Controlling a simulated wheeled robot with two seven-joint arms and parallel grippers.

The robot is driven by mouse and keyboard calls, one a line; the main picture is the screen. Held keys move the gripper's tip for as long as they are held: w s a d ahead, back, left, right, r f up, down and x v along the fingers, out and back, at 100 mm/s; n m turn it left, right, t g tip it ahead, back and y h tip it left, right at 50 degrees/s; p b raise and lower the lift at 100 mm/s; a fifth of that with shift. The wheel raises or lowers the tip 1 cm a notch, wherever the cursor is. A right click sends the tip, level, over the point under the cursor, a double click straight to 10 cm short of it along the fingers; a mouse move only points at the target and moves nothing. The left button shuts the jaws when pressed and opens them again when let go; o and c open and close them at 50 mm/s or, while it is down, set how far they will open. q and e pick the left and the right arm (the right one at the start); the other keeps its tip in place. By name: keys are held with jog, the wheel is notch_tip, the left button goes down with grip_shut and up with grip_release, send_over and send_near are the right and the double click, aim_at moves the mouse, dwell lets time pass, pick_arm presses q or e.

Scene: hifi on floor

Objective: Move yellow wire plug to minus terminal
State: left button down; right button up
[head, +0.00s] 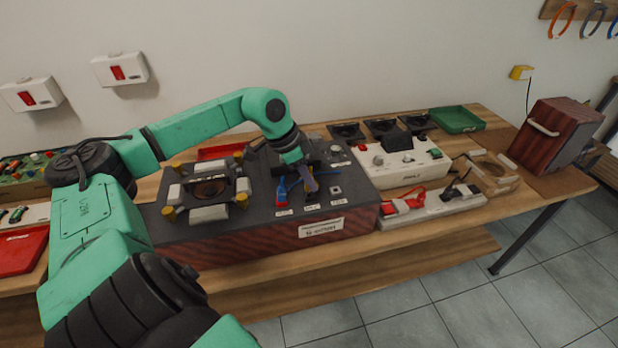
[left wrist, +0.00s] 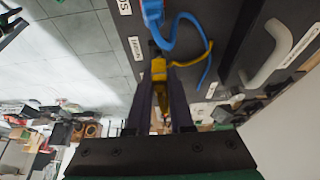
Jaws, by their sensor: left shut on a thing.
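My left gripper (head: 308,181) is over the front right of the dark-topped unit (head: 258,222), fingers pointing down near its front sockets. In the left wrist view, the gripper (left wrist: 160,84) is shut on the yellow wire plug (left wrist: 158,68). The plug's tip is close to the dark panel; I cannot tell whether it is seated in a socket. A blue plug (head: 281,193) stands just left of the gripper, and it also shows in the left wrist view (left wrist: 152,14) with a looping blue wire. The socket labels are too small to read. My right gripper is not in view.
A square frame with yellow-capped posts (head: 170,215) sits on the unit's left. A white box (head: 402,163) and a white power strip with red plugs (head: 432,206) stand to the right. A green tray (head: 457,119) and a wooden speaker box (head: 553,136) are farther right.

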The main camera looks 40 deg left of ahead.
pick_arm(q)
jog(key=shift+f+b, duration=0.55)
jog(key=shift+f, duration=0.2)
dwell(0.7)
jog(key=shift+f, duration=0.25)
dwell(1.7)
jog(key=c, duration=0.7)
grip_release()
jog(key=shift+r, duration=0.1)
jog(key=shift+s+a+r, duration=0.15)
jog(key=shift+a, duration=0.05)
jog(key=b+v, duration=0.2)
jog(key=v, duration=0.2)
jog(key=shift+r+b, duration=0.25)
jog(key=shift+b, duration=0.05)
jog(key=shift+w+d+r+p+v, duration=0.15)
jog(key=shift+p+v, duration=0.45)
jog(key=shift+v, duration=1.75)
jog(key=shift+w+d+r+p+v, duration=0.2)
jog(key=shift+p+v, duration=0.45)
jog(key=shift+v, duration=1.7)
jog(key=shift+w+d+p+v, duration=0.3)
jog(key=shift+p+v, duration=0.3)
jog(key=shift+v, duration=1.75)
